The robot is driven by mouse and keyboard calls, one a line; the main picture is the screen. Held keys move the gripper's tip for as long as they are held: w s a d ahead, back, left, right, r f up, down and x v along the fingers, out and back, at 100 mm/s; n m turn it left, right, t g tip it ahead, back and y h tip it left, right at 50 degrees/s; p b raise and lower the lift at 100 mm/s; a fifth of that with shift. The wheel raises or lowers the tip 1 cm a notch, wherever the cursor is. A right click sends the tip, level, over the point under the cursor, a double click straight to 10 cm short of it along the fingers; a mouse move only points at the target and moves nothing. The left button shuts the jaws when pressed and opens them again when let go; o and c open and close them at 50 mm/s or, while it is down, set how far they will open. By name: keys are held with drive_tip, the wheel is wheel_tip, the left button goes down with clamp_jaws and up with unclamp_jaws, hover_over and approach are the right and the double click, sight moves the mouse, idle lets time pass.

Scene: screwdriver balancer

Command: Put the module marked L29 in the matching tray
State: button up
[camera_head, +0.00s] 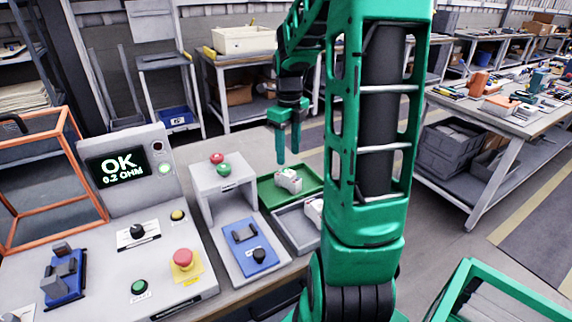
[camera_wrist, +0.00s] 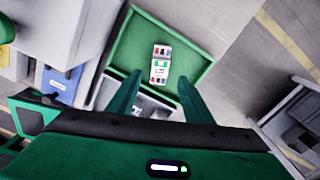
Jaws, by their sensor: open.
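A white module (camera_head: 289,181) lies in the green tray (camera_head: 268,193). In the wrist view this module (camera_wrist: 160,62) shows coloured parts and a label too small to read, with bare tray floor (camera_wrist: 190,65) around it. A second white module (camera_head: 315,210) lies in the grey tray (camera_head: 290,226) in front, partly hidden by my arm. In the wrist view it shows partly between my fingers (camera_wrist: 150,106). I cannot tell which module is marked L29. My gripper (camera_head: 289,155) is open and empty, pointing down above the green tray, apart from the module.
A test panel (camera_head: 120,172) at left reads "OK 0.2 OHM", with a red stop button (camera_head: 183,258). A grey stand (camera_head: 222,178) with red and green buttons and a blue fixture (camera_head: 245,240) stand left of the trays. An orange frame (camera_head: 40,180) is far left.

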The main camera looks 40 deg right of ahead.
drive_tip(key=s+a+r+n, duration=0.1)
drive_tip(key=s+a+n, duration=0.5)
drive_tip(key=s+n, duration=0.4)
drive_tip(key=s+a+r+n, duration=0.1)
drive_tip(key=s+a+n, duration=0.5)
drive_tip(key=s+n, duration=0.5)
drive_tip(key=n, duration=0.7)
drive_tip(key=shift+s, duration=0.25)
drive_tip(key=shift+a, duration=0.1)
